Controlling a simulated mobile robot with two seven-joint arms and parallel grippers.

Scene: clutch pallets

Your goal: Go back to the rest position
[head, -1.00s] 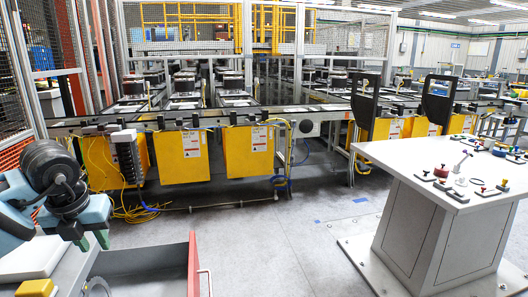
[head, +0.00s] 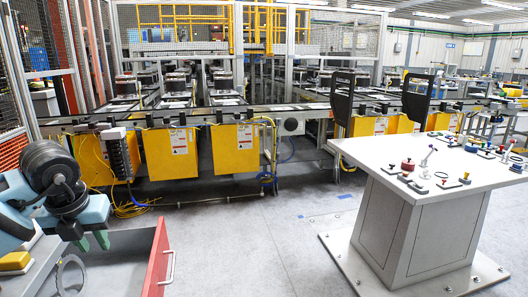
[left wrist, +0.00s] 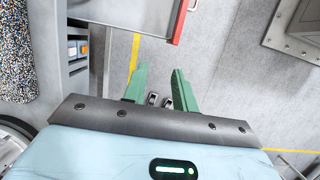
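My left gripper (head: 92,241) is at the lower left of the head view, with dark joints and green fingertips pointing down. It hangs above a grey cart with an open drawer that has a red front (head: 157,258). In the left wrist view its two green fingers (left wrist: 160,88) are spread apart with only floor visible between them, so it is open and empty. The red drawer front (left wrist: 178,22) shows there ahead of the fingers. My right gripper is in neither view.
A grey pedestal table (head: 400,160) with several small parts stands on the right. A conveyor line with yellow boxes (head: 171,153) runs across the back. A yellow object (head: 15,262) lies on the cart at the left. Bare floor (head: 260,245) lies between drawer and table.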

